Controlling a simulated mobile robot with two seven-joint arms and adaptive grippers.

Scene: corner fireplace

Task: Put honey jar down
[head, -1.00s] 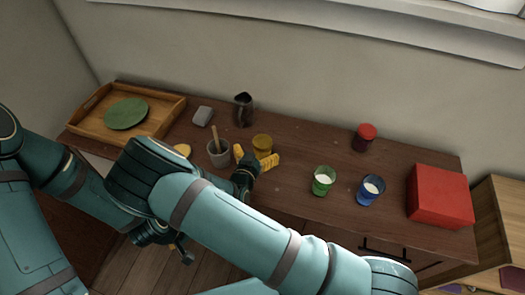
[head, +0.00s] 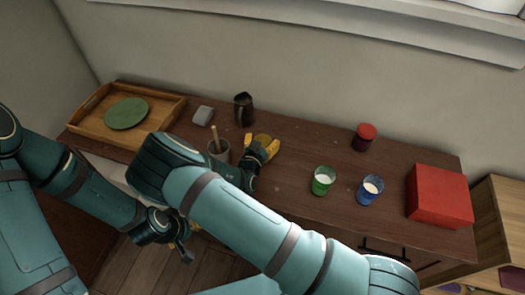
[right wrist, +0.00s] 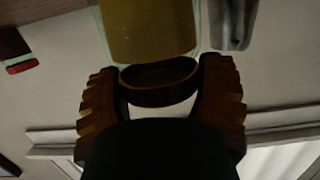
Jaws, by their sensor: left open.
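The honey jar (head: 262,139) stands on the brown cabinet top, partly hidden by my right gripper (head: 263,151). In the right wrist view the amber jar body (right wrist: 148,30) fills the top middle, with its brown lid (right wrist: 160,82) between my right gripper's (right wrist: 160,72) two ribbed fingers. The fingers appear to touch the lid at both sides. The jar's base is out of the wrist view. My left gripper (head: 183,243) is open and empty, low in front of the cabinet.
A mortar with pestle (head: 218,150) is just left of my right gripper, a dark pitcher (head: 243,108) behind. Green (head: 323,181) and blue (head: 370,190) cups, a red-lidded jar (head: 364,138) and red box (head: 440,196) stand right. A tray (head: 165,108) with green plate is left.

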